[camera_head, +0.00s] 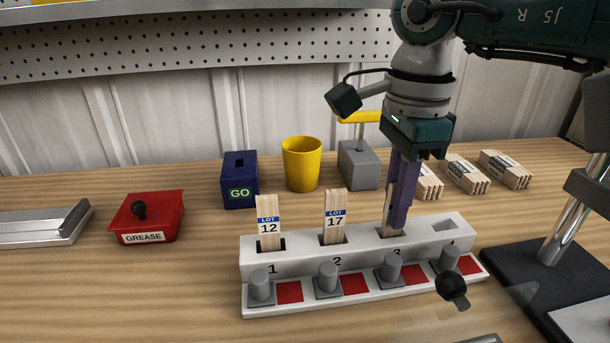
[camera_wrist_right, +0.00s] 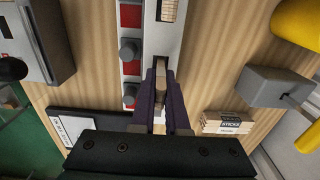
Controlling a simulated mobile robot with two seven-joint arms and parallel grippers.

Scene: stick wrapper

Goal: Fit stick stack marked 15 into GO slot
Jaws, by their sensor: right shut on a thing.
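My right gripper (camera_head: 396,215) points down at the third slot of the white numbered rack (camera_head: 350,252) and is shut on a wooden stick stack (camera_head: 387,217) there. The stack's lower end is in the slot; its label is hidden by the fingers, so I cannot read its number. In the right wrist view the purple fingers (camera_wrist_right: 163,95) are on both sides of the stack. Stacks marked LOT 12 (camera_head: 268,222) and LOT 17 (camera_head: 335,215) stand in slots 1 and 2. The dark blue GO box (camera_head: 239,182), with a slot in its top, stands behind the rack. My left gripper is not in view.
A yellow cup (camera_head: 302,165) and a grey block with a yellow handle (camera_head: 358,166) stand right of the GO box. A red GREASE box (camera_head: 148,216) is at left. Several stick bundles (camera_head: 466,174) lie at back right. A black-based stand (camera_head: 540,270) is at right.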

